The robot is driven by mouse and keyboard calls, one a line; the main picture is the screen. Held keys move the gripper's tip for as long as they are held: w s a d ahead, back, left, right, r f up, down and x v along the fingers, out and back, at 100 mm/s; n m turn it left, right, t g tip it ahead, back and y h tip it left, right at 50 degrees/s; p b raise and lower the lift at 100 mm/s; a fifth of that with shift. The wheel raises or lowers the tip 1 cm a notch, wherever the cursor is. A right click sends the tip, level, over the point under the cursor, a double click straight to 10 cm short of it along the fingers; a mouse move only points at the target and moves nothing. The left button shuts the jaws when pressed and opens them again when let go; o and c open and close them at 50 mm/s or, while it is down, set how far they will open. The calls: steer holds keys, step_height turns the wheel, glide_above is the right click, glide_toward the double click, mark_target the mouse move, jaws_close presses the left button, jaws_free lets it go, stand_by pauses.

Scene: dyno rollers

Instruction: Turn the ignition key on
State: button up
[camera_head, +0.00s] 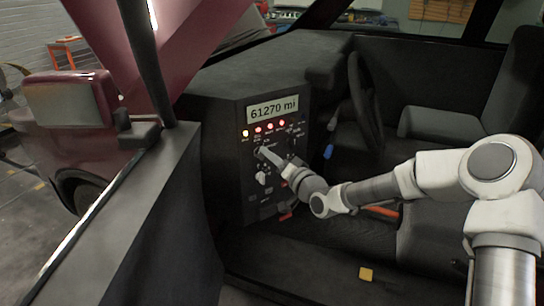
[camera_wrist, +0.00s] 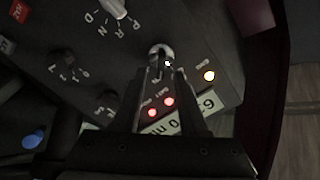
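The ignition switch (camera_wrist: 160,52) is a small round silver piece on the dark dash panel, near the top middle of the wrist view. My gripper (camera_wrist: 166,70) reaches toward it from below in that view, with its two dark fingers apart and their tips just at the switch's lower edge. I cannot tell whether they touch it. In the head view my gripper (camera_head: 268,155) is at the panel's upper middle, below the warning lights, and hides the switch. The panel's display (camera_head: 273,108) reads 61270 mi. One yellow light (camera_head: 246,133) and several red lights (camera_head: 270,127) are lit.
A white gear lever (camera_wrist: 115,8) beside P R N D lettering and several dark knobs (camera_wrist: 66,57) sit near the switch. The steering wheel (camera_head: 365,100) and seats (camera_head: 500,90) are to the right. A door edge (camera_head: 150,215) is at left.

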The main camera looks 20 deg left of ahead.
steer(key=p+v, duration=0.3)
steer(key=v, duration=1.4)
steer(key=shift+s, duration=0.2)
steer(key=shift+d, duration=0.2)
